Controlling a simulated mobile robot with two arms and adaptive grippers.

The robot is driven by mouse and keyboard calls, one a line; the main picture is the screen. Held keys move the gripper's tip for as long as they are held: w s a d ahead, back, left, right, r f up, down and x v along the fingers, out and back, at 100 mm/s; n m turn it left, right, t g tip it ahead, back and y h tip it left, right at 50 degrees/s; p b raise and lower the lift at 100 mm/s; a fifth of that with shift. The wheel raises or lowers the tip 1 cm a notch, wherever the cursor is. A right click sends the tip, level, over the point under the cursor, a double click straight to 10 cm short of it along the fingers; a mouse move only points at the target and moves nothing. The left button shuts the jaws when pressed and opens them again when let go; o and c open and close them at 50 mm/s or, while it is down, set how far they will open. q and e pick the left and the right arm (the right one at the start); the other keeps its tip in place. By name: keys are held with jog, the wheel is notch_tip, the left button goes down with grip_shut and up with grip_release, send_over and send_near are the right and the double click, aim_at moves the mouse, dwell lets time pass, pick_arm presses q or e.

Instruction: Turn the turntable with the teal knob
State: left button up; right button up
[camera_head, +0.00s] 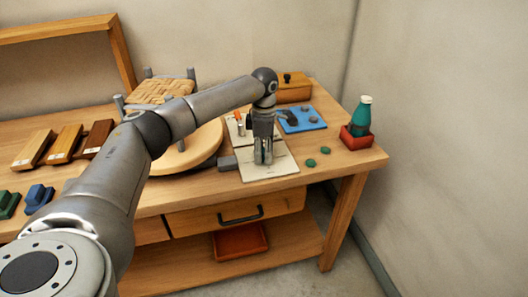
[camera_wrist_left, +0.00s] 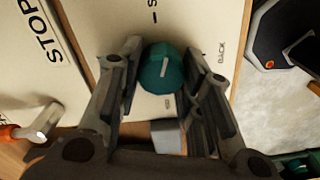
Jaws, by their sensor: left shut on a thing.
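The turntable (camera_head: 207,150) is a round wooden disc on the bench, partly hidden behind my left arm. A small stool with a woven seat (camera_head: 160,91) stands on it. The teal knob (camera_wrist_left: 162,70) has a white pointer line and sits on a pale panel (camera_wrist_left: 150,20) with dark markings. My left gripper (camera_head: 263,159) points down over this panel at the bench's front. In the left wrist view, its fingers (camera_wrist_left: 161,72) are on either side of the knob, shut on it. In the head view the gripper hides the knob. My right gripper is not in view.
A STOP-marked panel (camera_wrist_left: 35,50) with an orange-ended lever (camera_wrist_left: 30,128) lies beside the knob panel. A blue tray (camera_head: 303,119), a red box (camera_head: 354,138) holding a teal bottle (camera_head: 361,115), and green discs (camera_head: 311,163) lie right. Wooden blocks (camera_head: 64,144) lie left.

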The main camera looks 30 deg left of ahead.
pick_arm(q)
jog(key=m, duration=0.7)
jog(key=shift+w+r, duration=0.1)
jog(key=shift+w, duration=0.1)
jog(key=m, duration=0.6)
jog(key=shift+w+m+b, duration=0.1)
jog(key=shift+m+b, duration=0.3)
jog(key=o, duration=1)
notch_tip(320, 180, up, 12)
dwell(0.5)
